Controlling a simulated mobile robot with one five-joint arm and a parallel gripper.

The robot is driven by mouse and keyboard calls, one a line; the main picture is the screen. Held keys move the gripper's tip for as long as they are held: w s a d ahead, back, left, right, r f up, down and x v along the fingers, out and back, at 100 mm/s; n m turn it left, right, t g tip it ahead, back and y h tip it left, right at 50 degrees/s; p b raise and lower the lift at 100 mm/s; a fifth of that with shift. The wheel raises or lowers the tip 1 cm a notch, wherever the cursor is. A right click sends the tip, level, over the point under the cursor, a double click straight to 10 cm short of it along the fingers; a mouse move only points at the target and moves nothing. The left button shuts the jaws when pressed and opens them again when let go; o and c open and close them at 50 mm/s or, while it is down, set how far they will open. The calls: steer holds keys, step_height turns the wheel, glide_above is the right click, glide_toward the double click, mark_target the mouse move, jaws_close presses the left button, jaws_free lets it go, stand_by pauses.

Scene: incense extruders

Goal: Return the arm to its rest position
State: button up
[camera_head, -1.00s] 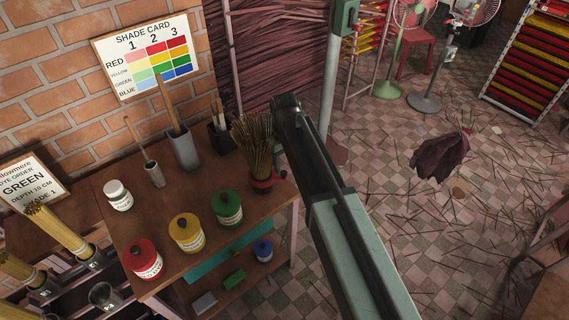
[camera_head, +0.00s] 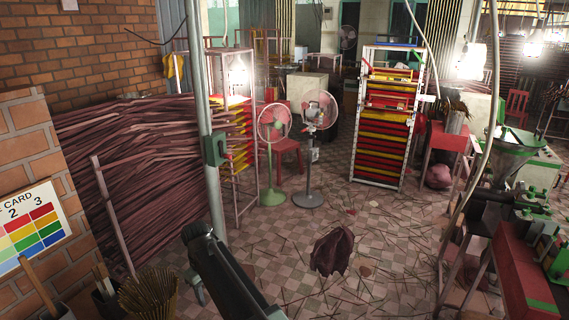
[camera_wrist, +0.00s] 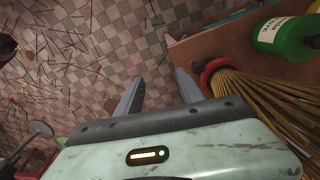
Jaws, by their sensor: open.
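My gripper (camera_wrist: 157,92) shows in the wrist view with its two fingers apart. Only tiled floor shows between them. A red-collared bundle of incense sticks (camera_wrist: 255,97) is just right of the right finger, with a small gap visible in the picture. My arm (camera_head: 230,275) rises from the bottom of the head view, left of centre. My fingers cannot be made out there.
A wooden table (camera_wrist: 193,42) with a green jar (camera_wrist: 285,36) is at the upper right of the wrist view. In the head view, a pole (camera_head: 205,110) stands behind my arm. Fans (camera_head: 318,115), a rack (camera_head: 385,140) and a red-and-green machine (camera_head: 520,260) stand beyond littered floor.

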steer(key=w+d+m, duration=0.3)
steer(key=d, duration=1.2)
steer(key=w+d+m, duration=0.2)
steer(key=d, duration=1.4)
steer(key=s+d+m, duration=0.6)
steer(key=s+d, duration=0.3)
steer(key=d, duration=0.5)
steer(key=shift+s+d+m, duration=0.3)
